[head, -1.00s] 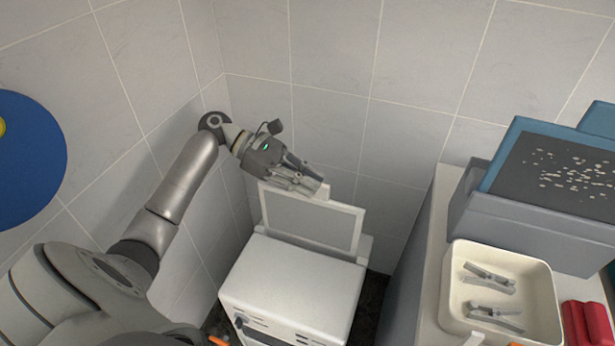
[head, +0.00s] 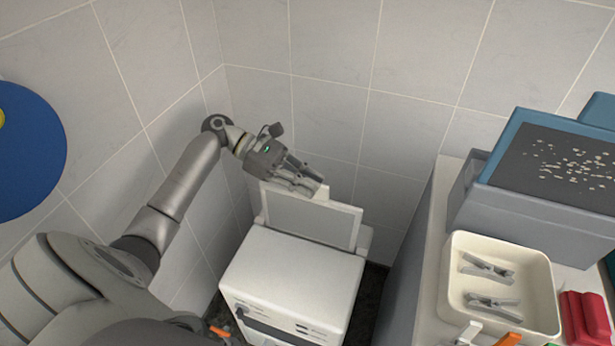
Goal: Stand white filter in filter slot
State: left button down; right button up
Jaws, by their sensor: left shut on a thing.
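The white filter (head: 312,218) is a flat framed panel with a grey face. It stands nearly upright at the back of the white machine (head: 292,279). My left gripper (head: 318,187) is shut on the filter's top edge. The filter's lower edge is at the slot (head: 364,239) along the machine's back; how deep it sits in there is hidden by the machine's top. My right gripper does not show.
A counter on the right holds a cream tray (head: 447,272) with grey clips, a grey bin (head: 531,222) with a blue-framed dark screen, and a red object (head: 585,315). Tiled walls close in behind and left. A blue disc (head: 32,160) hangs left.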

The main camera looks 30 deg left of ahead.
pick_arm(q)
jog(key=shift+f, duration=0.35)
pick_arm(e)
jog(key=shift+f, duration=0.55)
pick_arm(q)
jog(key=shift+f, duration=0.1)
jog(key=shift+f, duration=1.7)
notch_tip(320, 180, down, 5)
jog(key=shift+r+b, duration=0.15)
jog(key=shift+b, duration=0.65)
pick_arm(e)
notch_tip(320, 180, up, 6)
